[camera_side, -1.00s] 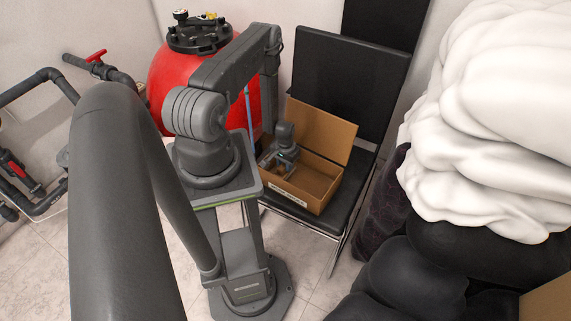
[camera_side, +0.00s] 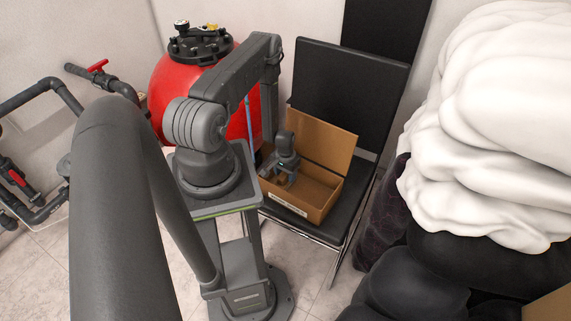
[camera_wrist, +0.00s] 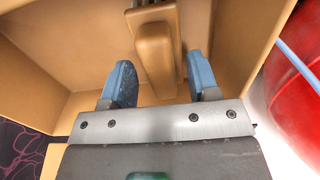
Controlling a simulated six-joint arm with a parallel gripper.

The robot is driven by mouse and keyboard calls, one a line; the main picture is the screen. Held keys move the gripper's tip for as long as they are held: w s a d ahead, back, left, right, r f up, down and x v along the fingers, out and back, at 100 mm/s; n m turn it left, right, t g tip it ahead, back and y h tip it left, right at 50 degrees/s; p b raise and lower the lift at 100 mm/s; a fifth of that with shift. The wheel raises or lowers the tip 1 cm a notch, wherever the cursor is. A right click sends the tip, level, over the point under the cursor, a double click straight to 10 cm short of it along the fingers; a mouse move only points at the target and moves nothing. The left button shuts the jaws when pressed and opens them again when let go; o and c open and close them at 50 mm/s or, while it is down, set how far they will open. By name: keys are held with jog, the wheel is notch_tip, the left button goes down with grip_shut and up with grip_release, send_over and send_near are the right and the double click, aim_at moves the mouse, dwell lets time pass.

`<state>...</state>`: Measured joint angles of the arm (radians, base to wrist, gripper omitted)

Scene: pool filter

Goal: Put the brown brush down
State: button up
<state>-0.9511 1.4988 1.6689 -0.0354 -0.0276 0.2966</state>
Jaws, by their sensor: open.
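My gripper (camera_wrist: 160,80) is open, with one blue-grey finger on each side of the brush's near end and a visible gap on both sides. In the side view my gripper (camera_side: 278,180) is down inside the left part of the box. The brush is hidden or too small to make out there.
The box stands on the black chair seat (camera_side: 342,216), its flap (camera_side: 325,143) raised at the back. The chair's backrest (camera_side: 350,90) rises behind it. A red tank (camera_side: 180,85) is close on the left. The right part of the box looks empty.

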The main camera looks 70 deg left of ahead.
jog(key=w+d+r+m, duration=0.1)
jog(key=w+r, duration=0.3)
jog(key=r, duration=0.8)
jog(key=w+d+r+m, duration=0.1)
jog(key=w+r, duration=0.3)
jog(key=r, duration=0.9)
jog(key=w+d+r+m+t+y, duration=0.1)
jog(key=d+r, duration=0.4)
jog(key=r, duration=0.3)
jog(key=w+d+r+m+t, duration=0.1)
jog(key=w+d+r, duration=0.1)
jog(key=d+r, duration=0.45)
jog(key=s+d+r+m+t+h, duration=0.1)
jog(key=s+d+r+m+t, duration=0.2)
jog(key=s+d+r, duration=1.1)
notch_tip(320, 180, up, 4)
jog(key=shift+s+d+f+m+t, duration=0.3)
jog(key=shift+d+m, duration=0.2)
jog(key=shift+d, duration=0.75)
